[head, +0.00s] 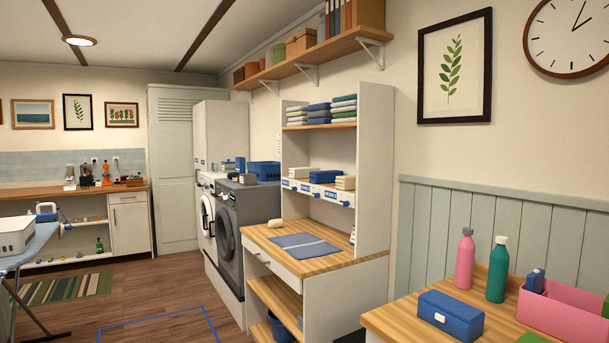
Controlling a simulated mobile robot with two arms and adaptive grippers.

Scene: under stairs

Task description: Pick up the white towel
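Several pale folded cloths that look like towels are in the head view. A white folded stack (302,173) and a cream folded stack (345,182) sit on the lower ledge of the white shelf unit. Another whitish stack (297,118) lies on its upper shelf, beside blue and green stacks. I cannot tell which of these is the white towel. Neither of my grippers is in view.
A wooden table (390,317) at the right front holds a blue box (450,314), bottles and a pink bin (565,318). Washing machines (245,225) stand beyond the counter. An ironing board (30,246) is at the left. Open floor (120,300) lies between.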

